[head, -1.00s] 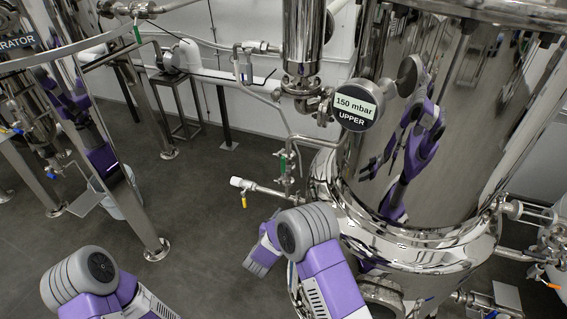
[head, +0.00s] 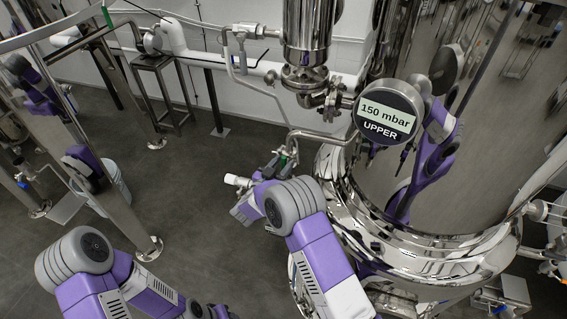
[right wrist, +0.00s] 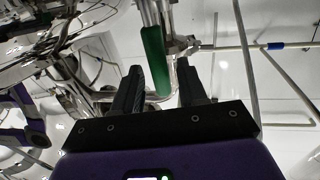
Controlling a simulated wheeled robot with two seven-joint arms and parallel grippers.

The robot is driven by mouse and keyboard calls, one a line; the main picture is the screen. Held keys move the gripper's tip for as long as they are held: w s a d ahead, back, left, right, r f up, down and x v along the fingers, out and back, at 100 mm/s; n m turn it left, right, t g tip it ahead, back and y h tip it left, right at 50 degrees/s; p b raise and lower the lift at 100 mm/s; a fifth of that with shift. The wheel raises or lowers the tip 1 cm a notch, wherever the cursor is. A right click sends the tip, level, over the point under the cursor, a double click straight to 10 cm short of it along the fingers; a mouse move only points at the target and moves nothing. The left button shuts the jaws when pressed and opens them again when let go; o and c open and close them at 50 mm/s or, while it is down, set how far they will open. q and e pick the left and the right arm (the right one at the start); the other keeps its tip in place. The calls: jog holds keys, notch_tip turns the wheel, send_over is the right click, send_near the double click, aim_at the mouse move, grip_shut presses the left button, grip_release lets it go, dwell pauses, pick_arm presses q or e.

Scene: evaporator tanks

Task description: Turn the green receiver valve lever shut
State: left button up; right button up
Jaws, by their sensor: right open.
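The green valve lever (head: 284,162) hangs on a thin vertical pipe left of the large steel tank in the head view. In the right wrist view the green lever (right wrist: 154,60) is large and upright, in line with the gap between my right gripper's dark fingers (right wrist: 159,76). Those fingers are open, and I cannot tell whether either one touches the lever. In the head view my right gripper (head: 277,166) is beside the lever, small and partly hidden by my own arm. My left arm is at the lower left, with its fingers out of view.
The polished tank (head: 440,225) fills the right side, with a round gauge (head: 386,112) reading 150 mbar, UPPER. A white-capped pipe end (head: 236,180) is close to my right wrist. A steel leg (head: 125,205) and a bucket (head: 112,185) are on the left. The floor between is clear.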

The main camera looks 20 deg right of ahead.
jog(key=shift+w+d, duration=0.5)
jog(key=shift+w, duration=0.05)
grip_shut()
